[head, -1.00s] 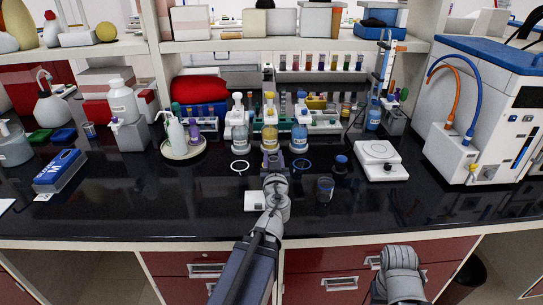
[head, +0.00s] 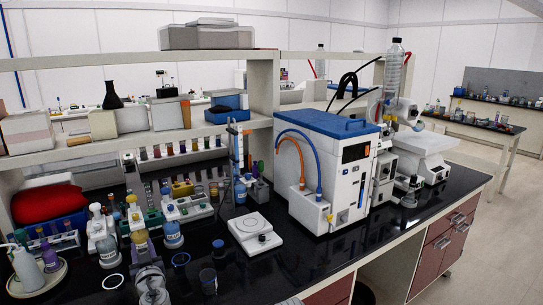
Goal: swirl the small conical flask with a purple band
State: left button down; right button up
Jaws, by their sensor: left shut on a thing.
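My left gripper (head: 148,268) is at the lower left of the head view, low over the black bench top. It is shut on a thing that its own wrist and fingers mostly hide. I take this to be the small conical flask, but its purple band cannot be made out. Just behind the gripper stands a bottle with a yellow band (head: 143,248). My right gripper is out of view.
A blue-banded bottle (head: 173,238) and a small glass beaker (head: 208,279) stand right of the gripper. A white hotplate-like device (head: 254,235) and a large blue-topped machine (head: 328,170) are further right. Wash bottles (head: 27,270) stand on a tray at left.

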pick_arm(q)
jog(key=shift+f, duration=0.55)
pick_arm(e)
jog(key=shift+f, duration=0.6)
